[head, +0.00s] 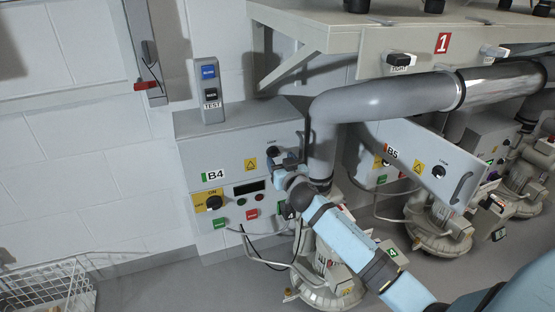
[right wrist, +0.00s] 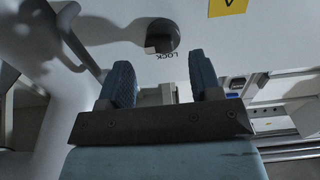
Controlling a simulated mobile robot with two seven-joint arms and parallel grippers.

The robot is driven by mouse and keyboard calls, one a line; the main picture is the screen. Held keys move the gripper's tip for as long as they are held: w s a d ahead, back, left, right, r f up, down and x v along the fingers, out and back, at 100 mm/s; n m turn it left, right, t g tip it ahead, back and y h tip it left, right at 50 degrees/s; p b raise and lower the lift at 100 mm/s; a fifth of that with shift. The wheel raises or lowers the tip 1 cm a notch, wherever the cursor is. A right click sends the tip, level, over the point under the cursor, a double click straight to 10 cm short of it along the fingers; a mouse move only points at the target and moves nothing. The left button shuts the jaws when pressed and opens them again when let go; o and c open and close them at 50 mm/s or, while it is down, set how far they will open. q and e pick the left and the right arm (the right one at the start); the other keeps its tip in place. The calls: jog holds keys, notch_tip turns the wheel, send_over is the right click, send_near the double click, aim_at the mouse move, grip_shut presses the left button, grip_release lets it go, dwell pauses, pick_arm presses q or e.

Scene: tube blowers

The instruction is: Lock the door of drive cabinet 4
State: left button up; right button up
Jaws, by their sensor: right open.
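Drive cabinet 4 (head: 228,165), a grey box labelled B4, stands against the wall in the head view. Its front door looks closed. A black lock knob (head: 272,151) sits at the upper right of the door. In the right wrist view the knob (right wrist: 162,36) shows close up with the word LOCK beside it. My right gripper (head: 287,164) is at the door's right side, just beside the knob. In the wrist view its blue-grey fingers (right wrist: 163,82) are apart and empty, with the knob just beyond their tips. I see no contact. My left gripper is out of view.
A thick grey pipe (head: 385,98) runs just right of the cabinet. Cabinet B5 (head: 415,158) has its door swung out at an angle. A shelf (head: 395,45) overhangs above. A grey TEST switch box (head: 209,92) stands above cabinet 4. A wire basket (head: 45,285) is at lower left.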

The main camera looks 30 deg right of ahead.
aim_at(276, 154)
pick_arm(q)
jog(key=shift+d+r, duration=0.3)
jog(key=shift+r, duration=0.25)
pick_arm(e)
jog(key=shift+x, duration=1.6)
jog(key=c, duration=0.9)
jog(key=shift+c, duration=0.2)
